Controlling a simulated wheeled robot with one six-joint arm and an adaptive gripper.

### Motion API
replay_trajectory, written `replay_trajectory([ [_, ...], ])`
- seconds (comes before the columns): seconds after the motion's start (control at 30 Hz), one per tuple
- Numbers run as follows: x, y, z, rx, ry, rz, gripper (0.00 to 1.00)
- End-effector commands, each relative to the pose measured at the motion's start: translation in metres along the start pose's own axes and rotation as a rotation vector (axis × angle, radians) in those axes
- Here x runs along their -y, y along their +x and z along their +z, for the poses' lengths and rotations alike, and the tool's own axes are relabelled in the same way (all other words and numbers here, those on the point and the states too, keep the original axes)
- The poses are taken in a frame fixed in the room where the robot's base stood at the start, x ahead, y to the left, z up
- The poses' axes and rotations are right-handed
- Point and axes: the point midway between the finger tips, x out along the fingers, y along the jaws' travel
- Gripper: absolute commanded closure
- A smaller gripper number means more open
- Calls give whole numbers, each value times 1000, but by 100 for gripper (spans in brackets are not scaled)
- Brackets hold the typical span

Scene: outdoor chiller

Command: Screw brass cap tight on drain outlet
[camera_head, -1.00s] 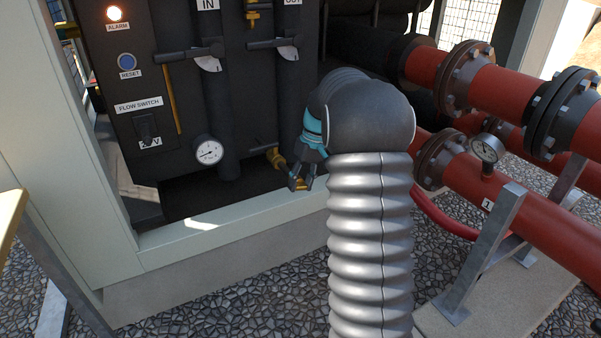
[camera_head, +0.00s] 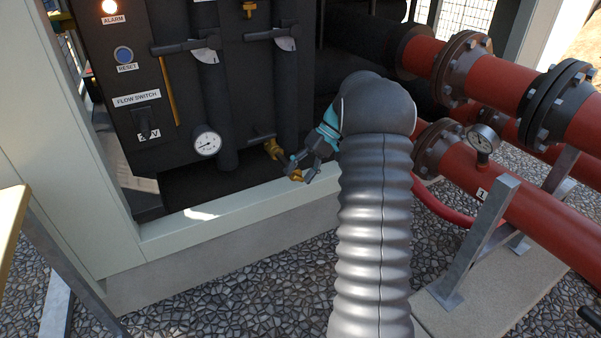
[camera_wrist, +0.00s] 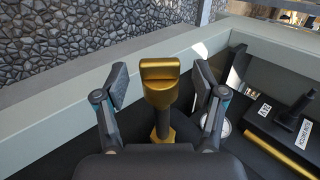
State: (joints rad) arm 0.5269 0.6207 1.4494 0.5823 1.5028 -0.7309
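The brass cap (camera_wrist: 160,72) stands between the two fingers of my gripper (camera_wrist: 159,86) in the wrist view. The fingers are apart, with a gap visible on each side of the cap. In the head view the cap (camera_head: 296,176) shows as a small brass piece by my fingertips (camera_head: 300,168). The brass drain outlet fitting (camera_head: 273,149) comes out low on the black chiller, up and left of the cap.
A pale frame beam (camera_head: 215,215) runs just in front of the outlet. A pressure gauge (camera_head: 207,143) and black pipes are to the left. Red flanged pipes (camera_head: 470,180) and a grey metal support (camera_head: 478,240) stand to the right. Gravel lies in front.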

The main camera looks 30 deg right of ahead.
Motion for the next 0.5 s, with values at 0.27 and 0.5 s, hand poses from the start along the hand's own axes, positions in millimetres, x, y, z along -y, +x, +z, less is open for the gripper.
replay_trajectory([
  [0.27, 0, 0, 1, 2, 1, 0, 5],
  [0.5, 0, 0, 1, 3, 1, 0, 5],
])
